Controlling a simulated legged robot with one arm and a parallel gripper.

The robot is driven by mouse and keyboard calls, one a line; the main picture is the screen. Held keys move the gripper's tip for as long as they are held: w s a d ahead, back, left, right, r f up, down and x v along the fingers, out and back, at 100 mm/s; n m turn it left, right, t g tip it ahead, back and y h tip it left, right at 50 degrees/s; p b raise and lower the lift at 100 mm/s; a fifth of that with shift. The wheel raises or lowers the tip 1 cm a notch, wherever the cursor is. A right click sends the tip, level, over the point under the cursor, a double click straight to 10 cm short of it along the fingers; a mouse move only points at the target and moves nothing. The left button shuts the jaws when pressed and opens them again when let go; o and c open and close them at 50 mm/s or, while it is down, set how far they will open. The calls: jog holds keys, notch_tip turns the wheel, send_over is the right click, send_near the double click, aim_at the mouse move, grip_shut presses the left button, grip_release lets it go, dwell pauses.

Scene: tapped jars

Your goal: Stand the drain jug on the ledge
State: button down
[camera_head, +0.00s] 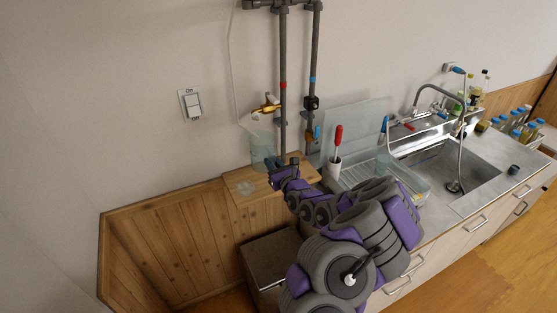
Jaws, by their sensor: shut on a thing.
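The drain jug (261,148) is a clear, pale teal vessel, upright beside the wall and under the brass tap (267,106). The wooden ledge (256,193) juts from the wall below it. The jug's base is over the back part of the ledge; I cannot tell whether it touches the wood. My gripper (276,165) is at the jug's lower right side, shut on it. The fingers are small in view and partly cover the jug's base.
A thin pale hose (231,75) hangs down to the jug's rim. Two dark pipes (283,60) run down the wall just right of the jug. A red-handled tool (338,137) stands in a white holder beside the sink (455,172).

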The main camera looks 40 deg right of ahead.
jog(key=shift+s+r+h, duration=0.15)
jog(key=shift+s+h, duration=0.1)
jog(key=shift+h, duration=0.05)
jog(key=shift+m+h, duration=0.3)
jog(key=shift+s+d+f, duration=0.1)
jog(key=shift+d+f, duration=0.05)
jog(key=shift+f, duration=0.85)
jog(key=shift+s+d+f, duration=0.1)
jog(key=shift+d+f, duration=0.1)
jog(key=shift+f, duration=0.85)
jog(key=shift+d+f, duration=0.15)
jog(key=shift+f, duration=0.85)
jog(key=shift+a+r, duration=0.3)
jog(key=shift+a, duration=0.65)
jog(key=shift+d+f, duration=0.15)
jog(key=shift+d, duration=0.5)
jog(key=shift+d+f, duration=0.15)
jog(key=shift+d, duration=0.45)
jog(key=shift+a+r, duration=0.15)
jog(key=shift+a, duration=0.45)
jog(key=shift+a+r+p, duration=0.1)
jog(key=shift+p, duration=0.2)
